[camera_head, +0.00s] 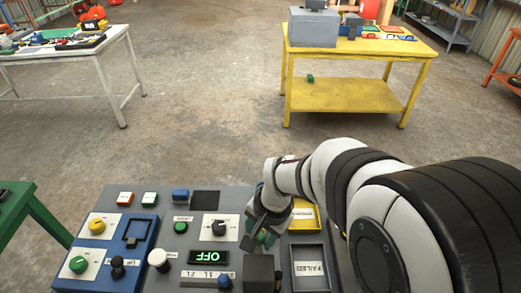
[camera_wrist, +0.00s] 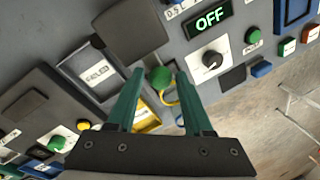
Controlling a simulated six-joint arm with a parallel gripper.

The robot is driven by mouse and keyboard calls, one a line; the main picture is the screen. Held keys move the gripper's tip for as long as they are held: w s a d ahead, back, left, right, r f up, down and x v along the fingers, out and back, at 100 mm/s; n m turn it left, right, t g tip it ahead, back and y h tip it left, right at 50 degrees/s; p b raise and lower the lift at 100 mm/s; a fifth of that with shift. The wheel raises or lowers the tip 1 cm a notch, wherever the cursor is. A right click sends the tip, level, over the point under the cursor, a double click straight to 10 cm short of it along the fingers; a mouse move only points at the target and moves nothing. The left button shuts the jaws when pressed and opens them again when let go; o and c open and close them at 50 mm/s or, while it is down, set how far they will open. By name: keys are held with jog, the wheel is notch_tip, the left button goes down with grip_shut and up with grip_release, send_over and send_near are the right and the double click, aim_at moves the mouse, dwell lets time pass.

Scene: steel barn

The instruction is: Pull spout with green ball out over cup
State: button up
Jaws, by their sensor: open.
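The green ball (camera_head: 262,237) sits by a dark grey block (camera_head: 260,272) on the grey control panel (camera_head: 235,195). In the wrist view the green ball (camera_wrist: 160,77) shows between the tips of my gripper (camera_wrist: 159,80). My gripper (camera_head: 257,233) is open, with one green finger on either side of the ball; I cannot tell whether they touch it. The dark block (camera_wrist: 130,30) lies just beyond the ball. The spout itself is not clearly visible, and I cannot make out a cup. A thin yellow curved piece (camera_wrist: 171,102) shows beside the ball.
A display reading OFF (camera_head: 208,257) and a black knob (camera_head: 219,227) are left of the gripper. A tray labelled FAILED (camera_head: 309,268) and a yellow tray (camera_head: 304,217) are to its right. A yellow table (camera_head: 345,95) stands behind, across open floor.

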grip_shut()
dwell(1.4)
